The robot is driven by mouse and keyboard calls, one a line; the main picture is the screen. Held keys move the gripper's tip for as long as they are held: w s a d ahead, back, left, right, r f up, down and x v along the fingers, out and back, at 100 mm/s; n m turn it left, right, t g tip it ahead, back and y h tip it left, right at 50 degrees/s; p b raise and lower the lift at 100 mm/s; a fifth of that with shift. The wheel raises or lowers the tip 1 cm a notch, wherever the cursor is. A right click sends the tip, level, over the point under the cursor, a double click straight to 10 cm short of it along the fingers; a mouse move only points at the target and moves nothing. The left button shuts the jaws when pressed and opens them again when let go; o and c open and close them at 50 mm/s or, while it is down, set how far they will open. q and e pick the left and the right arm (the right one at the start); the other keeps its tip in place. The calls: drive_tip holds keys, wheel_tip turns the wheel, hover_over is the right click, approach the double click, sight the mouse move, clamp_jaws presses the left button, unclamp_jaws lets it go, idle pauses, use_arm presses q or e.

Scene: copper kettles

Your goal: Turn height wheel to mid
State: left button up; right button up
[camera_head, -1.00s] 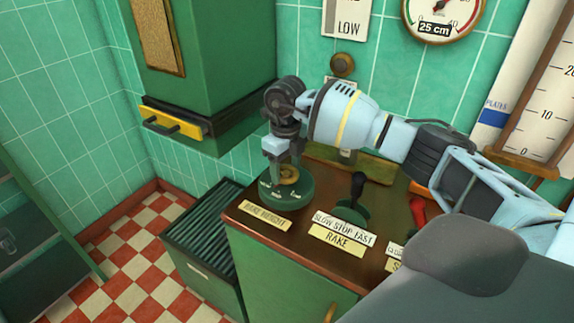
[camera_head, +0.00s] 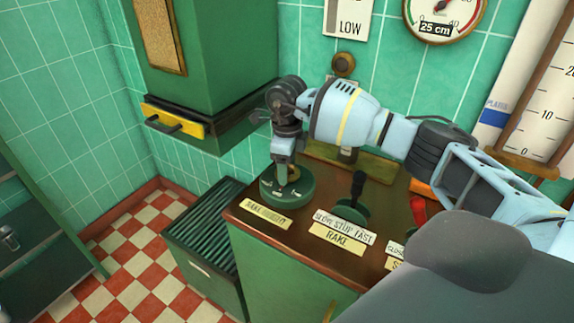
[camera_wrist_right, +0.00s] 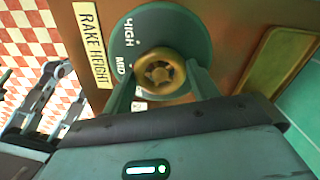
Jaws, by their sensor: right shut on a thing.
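The height wheel is a brass knob (camera_wrist_right: 160,73) on a round green dial (camera_head: 288,192) at the left end of the wooden console top. A cream "RAKE HEIGHT" label (camera_wrist_right: 92,45) sits beside it. In the right wrist view the dial shows HIGH and MID; the rest of its scale is hidden. My right gripper (camera_head: 287,176) comes down on the wheel from above. Its fingers (camera_wrist_right: 160,80) are shut on the brass knob, one on each side. The pointer's exact position is unclear. My left gripper does not show in the head view.
A black-knobbed rake lever (camera_head: 357,190) and a red lever (camera_head: 418,210) stand to the right on the console. A yellow-fronted green cabinet (camera_head: 175,120) hangs at the upper left. A slatted green box (camera_head: 210,230) stands left of the console.

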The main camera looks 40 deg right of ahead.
drive_tip(key=o, duration=1)
drive_tip(key=shift+r, duration=3.95)
